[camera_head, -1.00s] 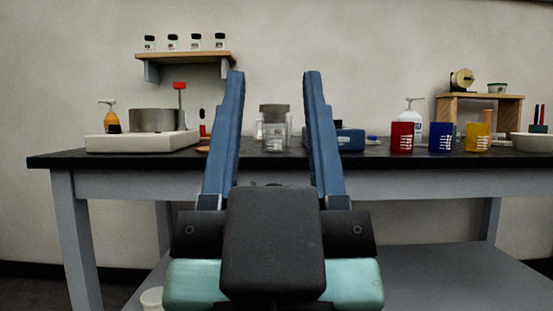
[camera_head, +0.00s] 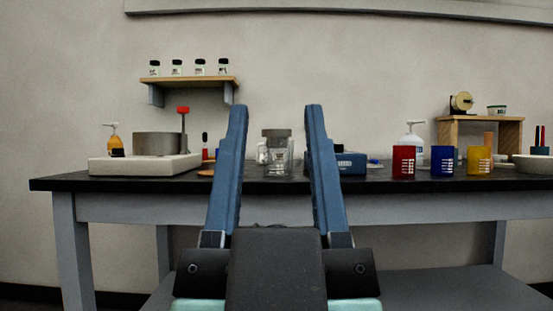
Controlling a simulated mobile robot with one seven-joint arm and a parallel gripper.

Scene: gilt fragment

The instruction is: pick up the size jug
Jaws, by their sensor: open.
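My gripper (camera_head: 277,108) is open and empty, with its two blue fingers pointing ahead toward the bench. Between the fingers in the picture, farther off on the bench, stands a clear glass vessel (camera_head: 277,157) with a grey top. A clear handle-like shape shows at its left side. This is probably the size jug, but I cannot tell whether the handle belongs to it or to a second glass piece behind. It stands upright and apart from my gripper.
The dark bench top (camera_head: 400,182) holds a grey pot (camera_head: 157,145) on a white slab at left. A blue box (camera_head: 350,163) stands just right of the glass. Red (camera_head: 403,162), blue (camera_head: 442,161) and yellow (camera_head: 479,161) cups stand farther right. A shelf (camera_head: 190,82) hangs at back left.

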